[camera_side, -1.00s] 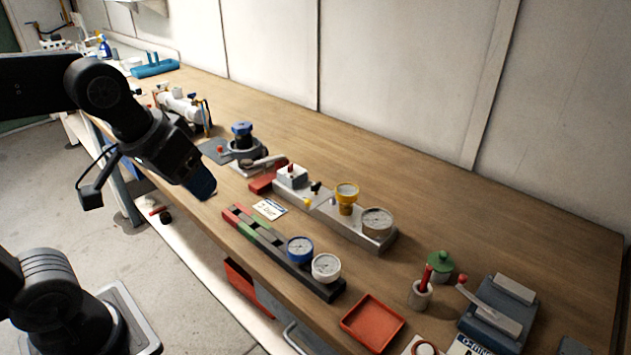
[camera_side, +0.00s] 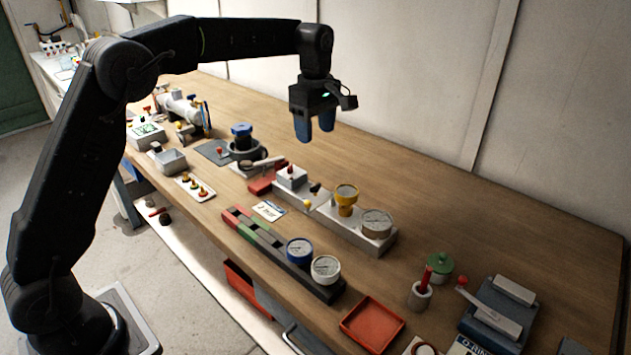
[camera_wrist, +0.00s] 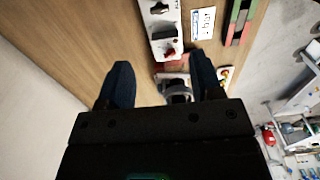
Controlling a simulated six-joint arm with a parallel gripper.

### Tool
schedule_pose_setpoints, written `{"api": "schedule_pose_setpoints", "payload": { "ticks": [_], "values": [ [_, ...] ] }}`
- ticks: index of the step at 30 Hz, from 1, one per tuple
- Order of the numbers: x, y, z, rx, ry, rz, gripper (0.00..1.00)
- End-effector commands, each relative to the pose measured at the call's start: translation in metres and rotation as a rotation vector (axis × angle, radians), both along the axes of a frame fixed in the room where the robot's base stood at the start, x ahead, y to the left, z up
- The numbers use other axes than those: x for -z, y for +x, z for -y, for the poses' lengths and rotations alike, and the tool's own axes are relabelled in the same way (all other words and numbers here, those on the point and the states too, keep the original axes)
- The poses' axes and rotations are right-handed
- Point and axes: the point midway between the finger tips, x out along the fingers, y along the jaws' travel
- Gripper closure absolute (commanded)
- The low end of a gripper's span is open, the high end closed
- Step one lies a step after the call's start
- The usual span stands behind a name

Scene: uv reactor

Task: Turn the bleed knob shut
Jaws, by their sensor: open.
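My gripper (camera_side: 314,133) is open and empty in the side view. It points down, well above the bench, behind the block with gauges. In the wrist view, its two dark blue fingers (camera_wrist: 163,80) stand apart. One small knob is black (camera_side: 315,188), another yellow (camera_side: 307,203), and a red one (camera_side: 291,170) tops a white box. I cannot tell which is the bleed knob. Part of a grey block (camera_wrist: 163,22) with dark knobs shows in the wrist view.
A dark rail (camera_side: 268,245) with blue and white gauges lies nearer the bench's front edge. A blue-capped fixture (camera_side: 242,141) stands left of the block. A red tray (camera_side: 372,325) and green-lidded pot (camera_side: 439,265) are at right. The bench towards the wall is clear.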

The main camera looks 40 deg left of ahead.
Motion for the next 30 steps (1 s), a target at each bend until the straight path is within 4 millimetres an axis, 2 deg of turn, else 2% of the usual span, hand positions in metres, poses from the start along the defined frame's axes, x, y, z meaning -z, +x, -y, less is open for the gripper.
{"api": "schedule_pose_setpoints", "payload": {
  "ticks": [5, 15, 21, 25, 30],
  "values": [
    [0.017, 0.001, 0.0, -0.007, 0.0, -0.005, 0.4],
    [0.085, 0.0, 0.0, -0.005, -0.001, -0.005, 0.4],
    [0.118, 0.0, 0.0, -0.004, -0.001, -0.003, 0.4],
    [0.131, 0.001, 0.0, -0.004, -0.001, -0.001, 0.4],
    [0.137, 0.001, 0.0, -0.004, -0.001, 0.0, 0.4]
  ]
}}
